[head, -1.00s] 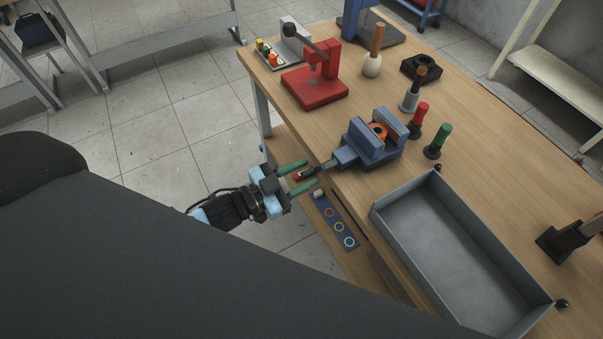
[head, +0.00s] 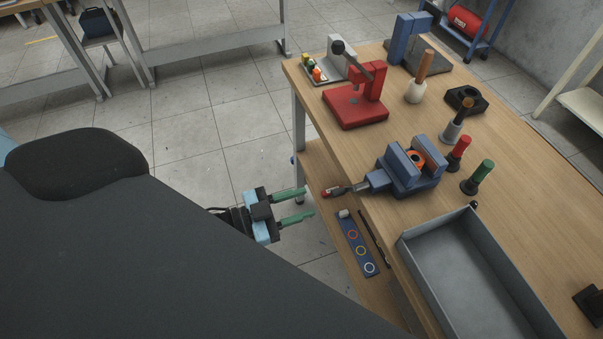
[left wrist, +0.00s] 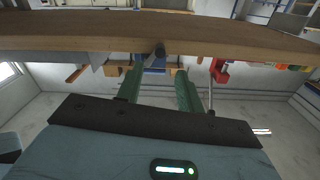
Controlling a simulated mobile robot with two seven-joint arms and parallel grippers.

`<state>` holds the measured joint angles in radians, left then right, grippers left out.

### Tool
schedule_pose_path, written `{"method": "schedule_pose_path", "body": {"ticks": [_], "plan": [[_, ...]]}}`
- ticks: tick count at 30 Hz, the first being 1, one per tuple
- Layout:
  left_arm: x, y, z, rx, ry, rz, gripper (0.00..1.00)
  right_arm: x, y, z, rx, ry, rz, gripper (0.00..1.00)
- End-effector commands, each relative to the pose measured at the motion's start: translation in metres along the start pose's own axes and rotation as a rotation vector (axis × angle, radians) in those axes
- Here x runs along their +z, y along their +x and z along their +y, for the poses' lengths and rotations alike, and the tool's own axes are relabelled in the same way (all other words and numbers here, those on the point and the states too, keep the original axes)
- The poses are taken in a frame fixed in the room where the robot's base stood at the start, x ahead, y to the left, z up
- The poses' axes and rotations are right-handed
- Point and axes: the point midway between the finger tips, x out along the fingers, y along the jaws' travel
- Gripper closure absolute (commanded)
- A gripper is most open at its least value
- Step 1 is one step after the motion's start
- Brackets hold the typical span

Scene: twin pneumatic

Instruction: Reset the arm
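My left gripper (head: 294,207) is in the head view, left of the workbench (head: 530,200) and clear of its edge. Its two green fingers are apart with nothing between them. In the left wrist view the green fingers (left wrist: 160,92) are also spread, below the bench's front edge (left wrist: 110,42). A blue vise (head: 412,170) is on the bench, with an orange ring-shaped part (head: 417,158) between its jaws. The vise's handle with a red end (head: 332,191) sticks out past the bench edge, to the right of my fingers and apart from them. My right gripper is not in view.
A red press (head: 357,105) stands at the back left of the bench. Red (head: 459,152) and green (head: 478,177) handled tools stand right of the vise. A grey tray (head: 470,285) is at the front. A blue strip with coloured rings (head: 356,243) lies on the lower shelf. Floor left of the bench is free.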

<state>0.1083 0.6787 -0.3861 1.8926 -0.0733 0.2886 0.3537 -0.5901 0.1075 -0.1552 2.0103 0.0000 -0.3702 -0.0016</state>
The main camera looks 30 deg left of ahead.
Motion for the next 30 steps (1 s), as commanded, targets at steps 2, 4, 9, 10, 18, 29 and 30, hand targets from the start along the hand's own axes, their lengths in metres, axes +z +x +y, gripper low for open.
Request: {"method": "schedule_pose_path", "body": {"ticks": [2,4,9,10,18,29,30], "plan": [[0.0,0.0,0.0,0.0,0.0,0.0,0.63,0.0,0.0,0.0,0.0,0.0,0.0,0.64],[0.0,0.0,0.0,0.0,0.0,0.0,0.63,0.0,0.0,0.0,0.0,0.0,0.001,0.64],[0.0,0.0,0.0,0.0,0.0,0.0,0.63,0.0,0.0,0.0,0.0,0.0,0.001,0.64],[0.0,0.0,0.0,-0.001,-0.001,-0.001,0.63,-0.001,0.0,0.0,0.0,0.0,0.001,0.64],[0.017,-0.023,0.027,-0.115,-0.085,-0.14,0.63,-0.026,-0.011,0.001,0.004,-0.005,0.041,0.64],[0.061,-0.126,0.112,-0.334,-0.297,-0.608,0.63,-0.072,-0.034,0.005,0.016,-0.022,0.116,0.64],[0.063,-0.136,0.12,-0.346,-0.316,-0.651,0.63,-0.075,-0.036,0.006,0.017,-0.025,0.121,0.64]]}}
